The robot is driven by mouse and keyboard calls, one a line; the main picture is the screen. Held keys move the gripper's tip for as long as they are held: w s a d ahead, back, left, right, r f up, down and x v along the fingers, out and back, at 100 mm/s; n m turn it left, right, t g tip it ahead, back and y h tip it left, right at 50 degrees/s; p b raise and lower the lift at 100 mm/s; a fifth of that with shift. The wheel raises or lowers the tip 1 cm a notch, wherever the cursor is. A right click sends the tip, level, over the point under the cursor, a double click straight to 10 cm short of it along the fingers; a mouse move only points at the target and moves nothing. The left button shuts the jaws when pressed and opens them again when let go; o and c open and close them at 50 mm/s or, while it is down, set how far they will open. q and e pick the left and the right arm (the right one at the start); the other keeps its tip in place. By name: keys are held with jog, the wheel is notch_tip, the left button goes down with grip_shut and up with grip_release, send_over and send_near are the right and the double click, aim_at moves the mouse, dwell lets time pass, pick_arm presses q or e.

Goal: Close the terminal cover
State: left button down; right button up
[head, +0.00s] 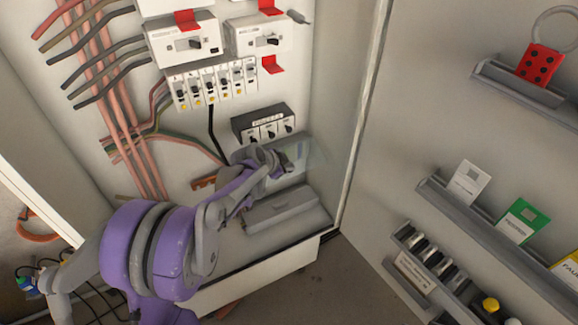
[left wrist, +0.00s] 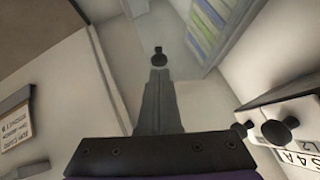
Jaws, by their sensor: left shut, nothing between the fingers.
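My left gripper (head: 280,162) is shut and empty in the lower right of the cabinet, just below a dark three-knob unit (head: 263,125). In the left wrist view its closed fingers (left wrist: 158,55) point up the picture. In front of the fingers in the head view is a grey box (head: 296,146), partly hidden by the gripper. A faint see-through panel (head: 318,155) with a greenish tint stands at its right; it may be the terminal cover. A panel with coloured stripes (left wrist: 213,25) shows beyond the fingers in the left wrist view. I cannot tell whether the fingers touch anything. My right gripper is not in view.
A long grey trough (head: 282,210) lies below the gripper. Breakers (head: 212,82) and switches with red tags (head: 186,19) are above. The cabinet door (head: 450,110) stands open at right with racks of tags and padlocks. Black knobs (left wrist: 276,131) are close at right in the wrist view.

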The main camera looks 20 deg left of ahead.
pick_arm(q)
jog(key=shift+f, duration=0.1)
jog(key=w+a+f+m+t+y+b, duration=0.2)
jog(key=f+b, duration=0.4)
jog(key=b, duration=0.3)
jog(key=w+a+f+m+t+y+b, duration=0.1)
jog(key=a+f+m+t+y+b, duration=0.1)
jog(key=f+m+t+b, duration=0.3)
jog(key=shift+w+a+f+t+y+b, duration=0.2)
jog(key=shift+w+f+t+y+b, duration=0.45)
jog(key=shift+t+b, duration=1.05)
pick_arm(e)
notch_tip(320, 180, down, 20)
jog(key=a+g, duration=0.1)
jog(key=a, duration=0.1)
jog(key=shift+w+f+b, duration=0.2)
jog(key=shift+b, duration=0.15)
pick_arm(q)
jog(key=shift+s+r+g, duration=0.2)
jog(key=shift+s+g, duration=0.05)
jog(key=shift+g, duration=0.15)
